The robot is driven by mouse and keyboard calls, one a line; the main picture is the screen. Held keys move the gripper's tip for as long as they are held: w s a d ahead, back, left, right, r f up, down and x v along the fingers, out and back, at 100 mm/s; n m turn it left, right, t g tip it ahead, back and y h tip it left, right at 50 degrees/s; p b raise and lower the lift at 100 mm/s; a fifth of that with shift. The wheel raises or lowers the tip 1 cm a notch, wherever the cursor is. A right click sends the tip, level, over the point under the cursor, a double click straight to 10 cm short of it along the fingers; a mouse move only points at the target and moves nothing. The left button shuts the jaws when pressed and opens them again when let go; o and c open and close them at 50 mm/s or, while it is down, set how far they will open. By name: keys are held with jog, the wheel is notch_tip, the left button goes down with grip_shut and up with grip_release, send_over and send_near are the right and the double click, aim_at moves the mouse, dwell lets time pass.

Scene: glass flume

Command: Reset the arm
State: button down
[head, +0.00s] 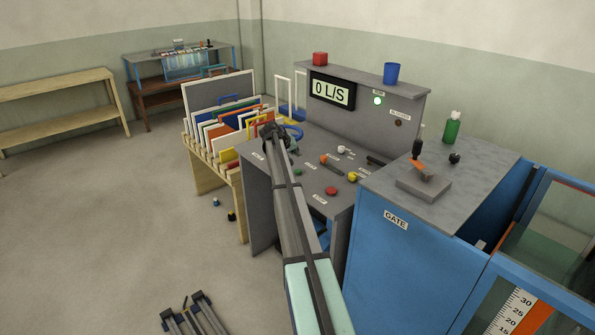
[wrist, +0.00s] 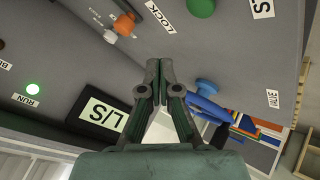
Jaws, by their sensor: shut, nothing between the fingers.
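My arm reaches from the bottom of the head view toward the grey control desk (head: 318,165). My gripper (head: 272,130) is at the desk's left end, near the rack of panels. In the wrist view my gripper (wrist: 158,68) has its two dark fingers together with nothing between them. The desk surface appears behind the fingers there, with a green button (wrist: 201,7), an orange knob (wrist: 124,24) and a blue knob (wrist: 206,87). I cannot tell the exact gap between fingertips and desk.
A display reading 0 L/S (head: 332,91) and a lit green lamp (head: 377,100) are on the upright panel. A blue gate cabinet (head: 395,255) is right; open floor (head: 90,220) is left.

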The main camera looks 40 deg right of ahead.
jog(key=shift+r, duration=0.3)
